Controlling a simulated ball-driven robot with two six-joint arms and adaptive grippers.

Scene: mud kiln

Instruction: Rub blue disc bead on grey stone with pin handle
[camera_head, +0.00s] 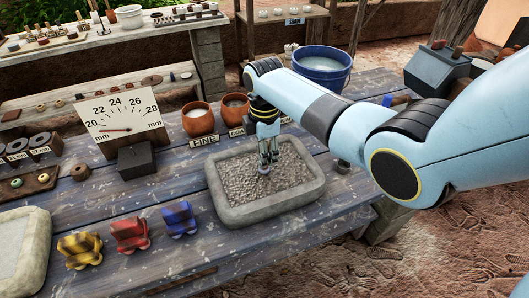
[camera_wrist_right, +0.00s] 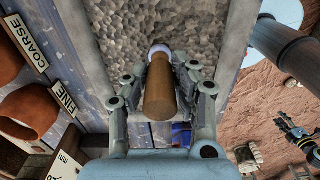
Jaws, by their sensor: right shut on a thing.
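My right gripper (camera_head: 267,160) is over the middle of the grey stone (camera_head: 216,200), a shallow block with a raised rim and a rough, pebbly bed. In the right wrist view the right gripper (camera_wrist_right: 160,88) is shut on a brown wooden pin handle (camera_wrist_right: 160,95). A pale bluish disc bead (camera_wrist_right: 160,50) sits at the handle's far end, against the rough bed (camera_wrist_right: 135,30) in that view. In the head view the handle is mostly hidden by the fingers; whether the bead touches the stone is hard to tell. A dark gripper, seemingly my left (camera_wrist_right: 296,134), shows far off in the wrist view.
A dial gauge (camera_head: 122,115) is at left, a blue bucket (camera_head: 322,68) behind. A second pale tray (camera_head: 40,245) lies front left.

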